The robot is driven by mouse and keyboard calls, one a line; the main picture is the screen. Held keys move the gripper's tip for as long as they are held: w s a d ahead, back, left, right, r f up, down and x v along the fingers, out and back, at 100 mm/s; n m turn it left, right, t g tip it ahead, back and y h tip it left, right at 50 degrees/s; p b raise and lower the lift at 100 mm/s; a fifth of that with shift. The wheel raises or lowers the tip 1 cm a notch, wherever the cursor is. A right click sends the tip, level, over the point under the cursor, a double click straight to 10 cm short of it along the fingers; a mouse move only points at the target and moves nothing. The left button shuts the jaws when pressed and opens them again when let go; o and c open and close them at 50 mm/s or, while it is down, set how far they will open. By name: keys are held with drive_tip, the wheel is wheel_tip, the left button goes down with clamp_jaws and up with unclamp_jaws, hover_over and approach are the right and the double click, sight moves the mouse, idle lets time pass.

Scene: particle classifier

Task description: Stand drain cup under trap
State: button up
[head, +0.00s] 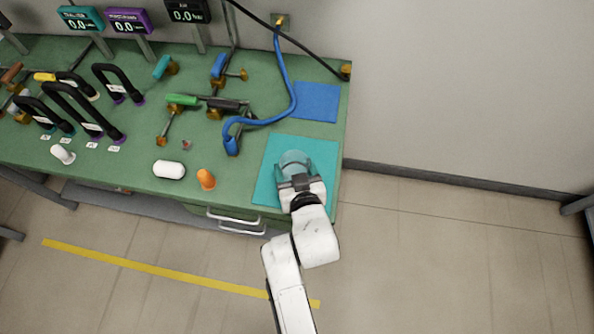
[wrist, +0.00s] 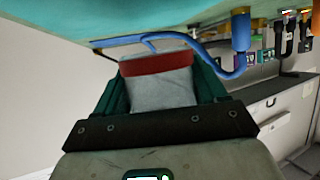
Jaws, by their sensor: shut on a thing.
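A pale, translucent cup (head: 294,160) is at the teal mat at the bench's right front; I take it for the drain cup. My gripper (head: 297,181) is shut on it from the front. In the wrist view the cup (wrist: 160,92) sits between the two dark green fingers of my gripper (wrist: 163,85), with a red band at its far end. The teal surface (wrist: 60,22) crosses the top of that view, close to the cup; I cannot tell whether they touch. I cannot tell which fitting is the trap.
A blue hose (head: 285,88) curves down to a blue end piece (head: 232,145) left of the teal mat (head: 265,180). A blue mat (head: 316,102) lies behind. Brass valves with green (head: 182,99) and black handles stand left. A white capsule (head: 169,170) and orange piece (head: 206,179) lie in front.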

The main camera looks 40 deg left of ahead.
sight(287, 174)
drive_tip(key=s+r, duration=0.1)
drive_tip(key=r, duration=0.1)
drive_tip(key=s+r, duration=0.1)
drive_tip(key=s, duration=0.1)
drive_tip(key=shift+s+d+r, duration=0.15)
drive_tip(key=shift+d+r, duration=0.2)
drive_tip(key=s+d+r+b, duration=0.2)
drive_tip(key=s+r, duration=0.2)
drive_tip(key=s, duration=0.5)
drive_tip(key=shift+s+r, duration=0.2)
drive_tip(key=shift+r, duration=0.2)
drive_tip(key=w+d+f+m+t+h, duration=0.2)
drive_tip(key=w+d+f+m+h, duration=0.15)
drive_tip(key=w+d, duration=0.5)
drive_tip(key=w+d+f+m+t+h, duration=0.2)
drive_tip(key=w+d+f, duration=0.2)
drive_tip(key=w+d, duration=0.45)
drive_tip(key=d+f+m+h, duration=0.2)
drive_tip(key=d+f, duration=0.1)
drive_tip(key=d, duration=0.8)
drive_tip(key=d+f+m+t+h, duration=0.1)
drive_tip(key=d+f+m+h, duration=0.2)
drive_tip(key=d, duration=0.9)
drive_tip(key=shift+d+f+t, duration=0.25)
drive_tip(key=shift+f+t, duration=0.05)
drive_tip(key=shift+f, duration=0.45)
drive_tip(key=shift+a+h, duration=0.1)
drive_tip(key=shift+h, duration=0.15)
